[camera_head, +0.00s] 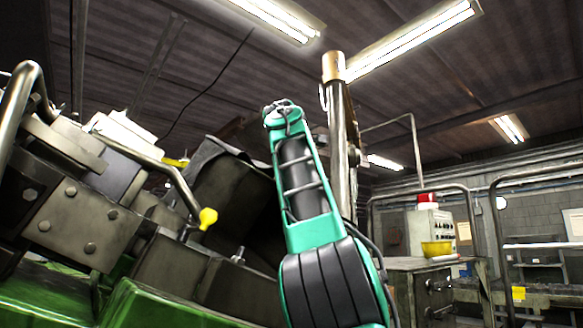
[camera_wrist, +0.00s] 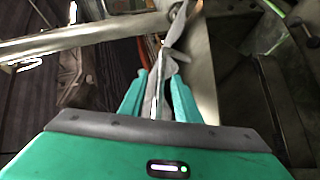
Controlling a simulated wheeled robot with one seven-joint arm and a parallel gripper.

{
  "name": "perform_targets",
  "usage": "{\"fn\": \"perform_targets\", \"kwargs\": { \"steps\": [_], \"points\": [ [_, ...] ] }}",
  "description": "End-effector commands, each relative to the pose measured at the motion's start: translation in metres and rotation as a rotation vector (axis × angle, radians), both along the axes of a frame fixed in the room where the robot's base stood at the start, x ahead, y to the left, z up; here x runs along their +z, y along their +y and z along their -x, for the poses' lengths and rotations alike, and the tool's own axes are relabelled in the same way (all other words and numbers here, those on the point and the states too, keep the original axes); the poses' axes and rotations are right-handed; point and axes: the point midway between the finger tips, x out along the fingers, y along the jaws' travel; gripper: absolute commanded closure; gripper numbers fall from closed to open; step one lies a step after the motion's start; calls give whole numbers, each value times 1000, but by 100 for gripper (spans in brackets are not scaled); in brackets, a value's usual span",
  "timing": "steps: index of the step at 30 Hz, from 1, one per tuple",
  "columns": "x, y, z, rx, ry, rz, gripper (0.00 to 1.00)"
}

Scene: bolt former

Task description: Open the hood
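The hood is probably the dark curved metal cover (camera_head: 232,192) left of my arm in the head view; I cannot tell how far it stands open. My teal arm rises in front of its right part and hides it. My gripper shows in the wrist view (camera_wrist: 158,100), with two teal fingers pointing up the picture. A thin grey metal edge (camera_wrist: 166,55) runs up from between the fingers. I cannot tell whether they touch or grip it. In the head view I cannot make out my fingers.
A lever with a yellow knob (camera_head: 207,217) sticks out from the machine at the left, above a green base (camera_head: 160,306). An upright metal post (camera_head: 338,130) stands behind my arm. A pipe (camera_wrist: 80,38) crosses the wrist view's upper left. A control box (camera_head: 430,232) stands right.

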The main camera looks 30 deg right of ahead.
Motion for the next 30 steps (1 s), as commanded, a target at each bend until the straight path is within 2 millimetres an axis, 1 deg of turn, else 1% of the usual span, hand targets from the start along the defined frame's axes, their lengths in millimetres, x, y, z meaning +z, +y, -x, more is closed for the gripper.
{"fn": "perform_targets", "kwargs": {
  "steps": [3, 21, 30],
  "points": [
    [3, 10, 7, 4, 1, -1, 71],
    [21, 53, 45, 3, 2, 0, 71],
    [24, 60, 53, 1, 1, 0, 71]
  ]
}}
